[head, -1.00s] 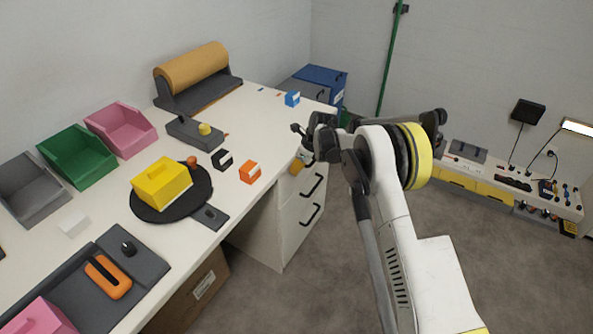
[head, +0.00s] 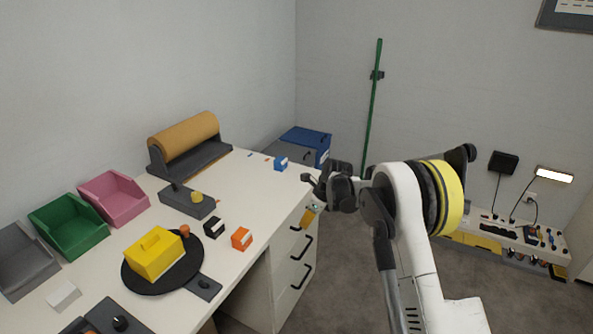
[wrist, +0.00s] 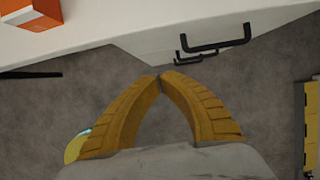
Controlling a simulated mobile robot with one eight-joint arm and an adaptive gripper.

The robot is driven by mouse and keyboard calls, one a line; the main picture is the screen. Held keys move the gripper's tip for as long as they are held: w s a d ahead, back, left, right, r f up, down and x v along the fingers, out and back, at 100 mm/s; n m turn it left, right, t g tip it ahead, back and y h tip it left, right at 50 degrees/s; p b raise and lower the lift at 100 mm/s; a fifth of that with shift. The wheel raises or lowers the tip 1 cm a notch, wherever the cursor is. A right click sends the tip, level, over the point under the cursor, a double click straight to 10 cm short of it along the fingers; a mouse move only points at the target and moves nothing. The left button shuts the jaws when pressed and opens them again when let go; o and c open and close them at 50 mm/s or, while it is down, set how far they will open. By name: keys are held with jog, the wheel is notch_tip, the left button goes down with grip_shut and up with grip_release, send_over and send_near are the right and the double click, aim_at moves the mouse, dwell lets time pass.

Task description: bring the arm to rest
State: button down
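My gripper (head: 309,215) hangs beside the right edge of the white desk, in front of its drawers, in the head view. In the wrist view, my gripper's two yellow-brown fingers (wrist: 160,79) meet at the tips with nothing between them. The floor shows below them. My arm is bent, with its white link and yellow ring at the right of the head view. The gripper is small and partly covered by the wrist in the head view.
The white desk (head: 262,183) carries an orange box (head: 241,239), a black box (head: 214,227) and a yellow block (head: 154,255) on a black disc. Drawer handles (wrist: 214,47) stick out near the fingers. Open grey floor (head: 350,295) lies right of the desk.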

jog(key=s+d+r+n+t+h, duration=0.1)
jog(key=s+d+r+n, duration=0.1)
jog(key=s+r+n, duration=0.45)
jog(key=s+d+r+n+t, duration=0.1)
jog(key=s+d+r, duration=0.25)
jog(key=r, duration=0.55)
jog(key=s+d+r+n+h, duration=0.1)
jog(key=s+d+r+n, duration=0.1)
jog(key=s+r+n, duration=0.35)
jog(key=s+d+n+t, duration=0.1)
jog(key=s+d+n, duration=0.1)
jog(key=s, duration=0.6)
jog(key=s+d+r+n+t+h, duration=0.1)
jog(key=s+d+n, duration=0.1)
jog(key=s+n, duration=0.3)
jog(key=s+d+r+n, duration=0.1)
jog(key=s+n, duration=0.3)
jog(key=s, duration=0.8)
jog(key=shift+s+d+t+h, duration=0.4)
jog(key=shift+d, duration=0.15)
